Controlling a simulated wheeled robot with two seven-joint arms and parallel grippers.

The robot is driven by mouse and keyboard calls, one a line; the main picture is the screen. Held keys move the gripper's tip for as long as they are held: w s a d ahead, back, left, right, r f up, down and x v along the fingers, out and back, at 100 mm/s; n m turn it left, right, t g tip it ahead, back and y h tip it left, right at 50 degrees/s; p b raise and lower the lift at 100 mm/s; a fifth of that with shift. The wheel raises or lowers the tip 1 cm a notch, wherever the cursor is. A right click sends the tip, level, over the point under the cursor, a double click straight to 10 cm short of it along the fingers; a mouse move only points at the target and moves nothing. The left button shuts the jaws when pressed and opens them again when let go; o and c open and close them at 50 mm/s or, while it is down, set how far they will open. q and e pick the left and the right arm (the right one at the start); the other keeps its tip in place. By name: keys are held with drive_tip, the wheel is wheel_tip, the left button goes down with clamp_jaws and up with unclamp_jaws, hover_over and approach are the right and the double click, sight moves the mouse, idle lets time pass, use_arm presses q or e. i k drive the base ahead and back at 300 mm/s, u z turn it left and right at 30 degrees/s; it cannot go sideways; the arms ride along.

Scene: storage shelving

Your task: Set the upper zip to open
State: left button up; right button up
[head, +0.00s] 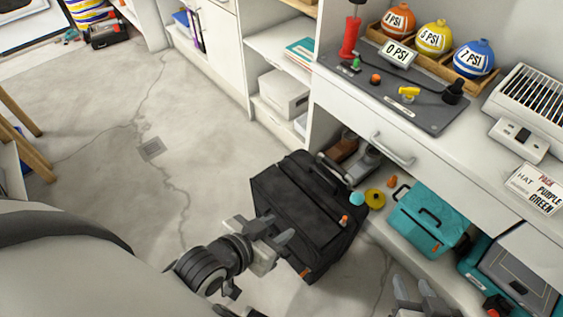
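A black soft bag (292,187) with a dark carry handle stands on the floor against the shelving. A small orange-red tab (344,219) shows near its right edge, and another orange tab (306,272) at its lower corner. Which tab belongs to the upper zip, and whether that zip is open, I cannot tell. My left gripper (280,229) is over the bag's near left side, its fingers apart with nothing seen between them. Contact with the bag cannot be made out. The gripper and arm hide part of that side. My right gripper (417,287) is open and empty at the bottom edge, right of the bag.
The lower shelf right of the bag holds a teal case (428,222), a yellow ring (375,198) and shoes (365,160). The counter above carries a grey board (395,100) and coloured balls marked PSI. Concrete floor (110,210) left of the bag is clear.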

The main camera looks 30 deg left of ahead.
sight(342, 222)
drive_tip(key=z, duration=0.45)
drive_tip(key=k, duration=0.8)
drive_tip(key=u, duration=0.6)
drive_tip(key=i, duration=0.5)
drive_tip(key=u, duration=0.05)
drive_tip(key=k, duration=0.5)
drive_tip(key=u, duration=1.4)
drive_tip(key=i, duration=0.8)
drive_tip(key=z, duration=1.9)
